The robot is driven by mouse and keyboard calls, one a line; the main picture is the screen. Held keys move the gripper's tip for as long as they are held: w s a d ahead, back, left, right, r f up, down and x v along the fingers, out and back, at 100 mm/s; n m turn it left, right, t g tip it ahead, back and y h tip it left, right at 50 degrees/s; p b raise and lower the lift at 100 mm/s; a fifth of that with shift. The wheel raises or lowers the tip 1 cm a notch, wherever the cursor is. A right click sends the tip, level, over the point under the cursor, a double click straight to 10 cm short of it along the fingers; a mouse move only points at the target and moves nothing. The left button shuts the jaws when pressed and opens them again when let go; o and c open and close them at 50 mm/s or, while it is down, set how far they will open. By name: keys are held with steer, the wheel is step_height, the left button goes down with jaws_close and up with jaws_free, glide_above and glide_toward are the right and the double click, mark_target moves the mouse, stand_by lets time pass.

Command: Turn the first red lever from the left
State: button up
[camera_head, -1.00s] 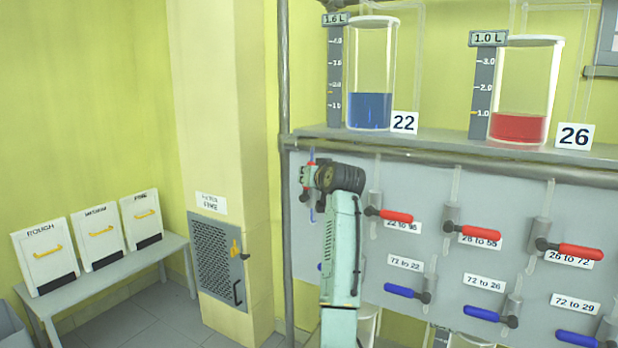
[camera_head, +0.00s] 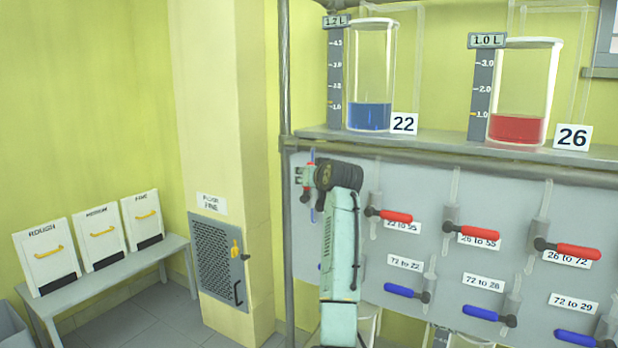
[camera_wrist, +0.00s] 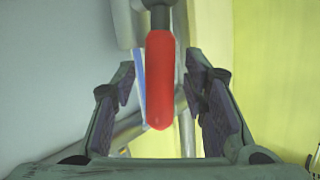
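The first red lever from the left (camera_wrist: 160,80) has a long rounded red handle. In the wrist view it hangs down the middle from a dark joint, between the fingers of my gripper (camera_wrist: 162,90). The fingers stand apart, with gaps on both sides of the handle. In the head view my gripper (camera_head: 308,180) is at the panel's left end, and my wrist and fingers hide most of the lever. Blue shows in the thin vertical tube above and below it. The blue-filled vessel (camera_head: 370,115) marked 22 stands on the shelf above; its display reads 1.2 L.
More red levers (camera_head: 395,216) stick out along the panel (camera_head: 450,260) to the right, with blue levers (camera_head: 402,291) below. A red-filled vessel (camera_head: 516,128) marked 26 reads 1.0 L. A metal post (camera_head: 285,90) stands left of my gripper.

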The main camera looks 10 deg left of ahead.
steer(key=v, duration=1.2)
steer(key=shift+f, duration=0.1)
